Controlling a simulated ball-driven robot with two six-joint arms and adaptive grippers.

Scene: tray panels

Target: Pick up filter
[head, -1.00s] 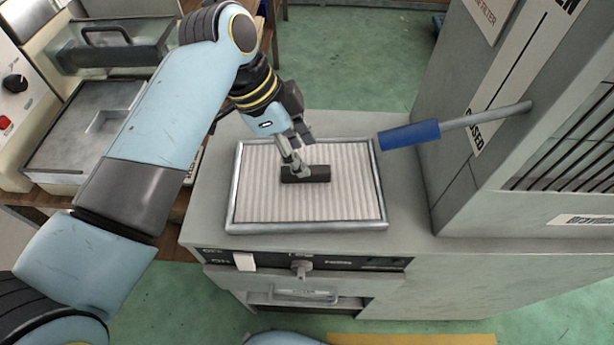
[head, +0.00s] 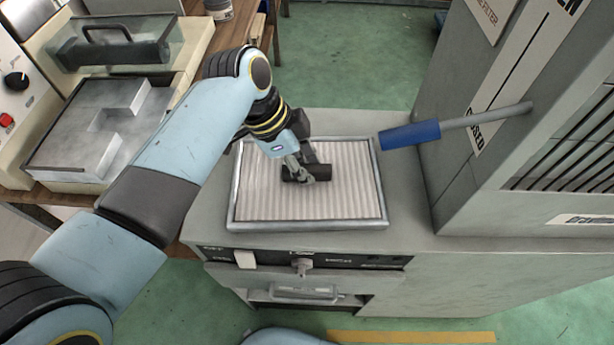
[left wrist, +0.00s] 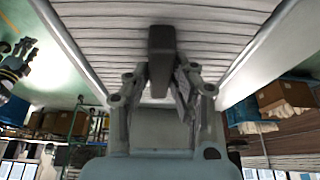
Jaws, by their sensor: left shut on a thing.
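The filter (head: 345,195) is a flat panel with a metal frame and pale pleats. It lies on top of the grey cabinet in the head view. A dark handle (head: 322,173) stands at its middle. My left gripper (head: 302,174) is shut on this handle. In the left wrist view the fingers (left wrist: 160,85) close on both sides of the dark handle (left wrist: 161,45), with the pleated filter (left wrist: 110,30) behind it.
A lever with a blue grip (head: 410,135) sticks out from the tall grey machine (head: 470,190) to the right of the filter. The cabinet top (head: 215,205) has bare margins around the filter. A bench machine (head: 70,150) stands at the left.

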